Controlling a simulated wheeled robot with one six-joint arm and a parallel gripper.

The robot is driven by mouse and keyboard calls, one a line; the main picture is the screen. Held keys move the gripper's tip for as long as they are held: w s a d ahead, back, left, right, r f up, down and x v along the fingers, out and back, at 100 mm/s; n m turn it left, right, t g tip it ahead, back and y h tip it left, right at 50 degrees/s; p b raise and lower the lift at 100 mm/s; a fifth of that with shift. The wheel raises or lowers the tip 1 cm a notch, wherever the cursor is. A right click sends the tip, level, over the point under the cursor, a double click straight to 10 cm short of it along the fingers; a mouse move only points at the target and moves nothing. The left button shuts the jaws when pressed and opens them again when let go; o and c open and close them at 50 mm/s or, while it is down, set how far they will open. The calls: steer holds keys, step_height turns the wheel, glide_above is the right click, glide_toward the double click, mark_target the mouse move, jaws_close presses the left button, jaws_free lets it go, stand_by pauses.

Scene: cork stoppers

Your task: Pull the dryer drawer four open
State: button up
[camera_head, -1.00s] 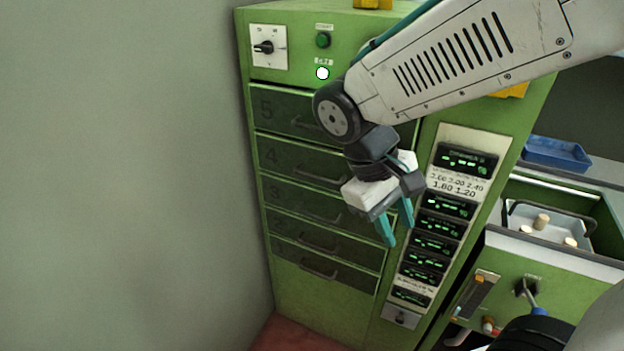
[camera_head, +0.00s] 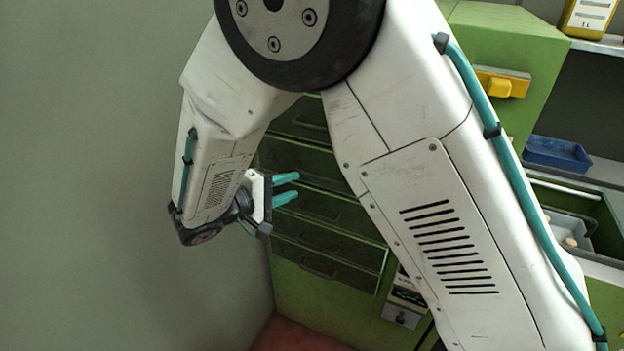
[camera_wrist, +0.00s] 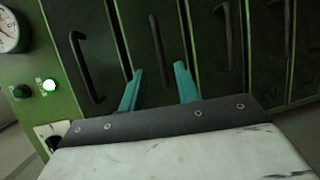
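The green dryer has a stack of dark drawers, all closed. Drawer four (camera_head: 325,167) is second from the top, partly hidden by my arm in the head view. In the wrist view, which is turned sideways, its dark bar handle (camera_wrist: 156,45) appears between my two teal fingers. My gripper (camera_head: 293,187) is open and empty in front of the drawers; it also shows in the wrist view (camera_wrist: 159,70). The fingers lie one on each side of the handle in the picture; I cannot tell whether they reach around it.
The top drawer's handle (camera_wrist: 85,66) and the third drawer's handle (camera_wrist: 225,42) flank it closely. A grey wall (camera_head: 90,180) stands close on the left. A blue tray (camera_head: 557,153) is at right.

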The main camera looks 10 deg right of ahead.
mark_target(316, 178)
steer(key=x, duration=0.7)
steer(key=shift+w+d, duration=0.15)
steer(key=shift+d, duration=0.1)
jaws_close()
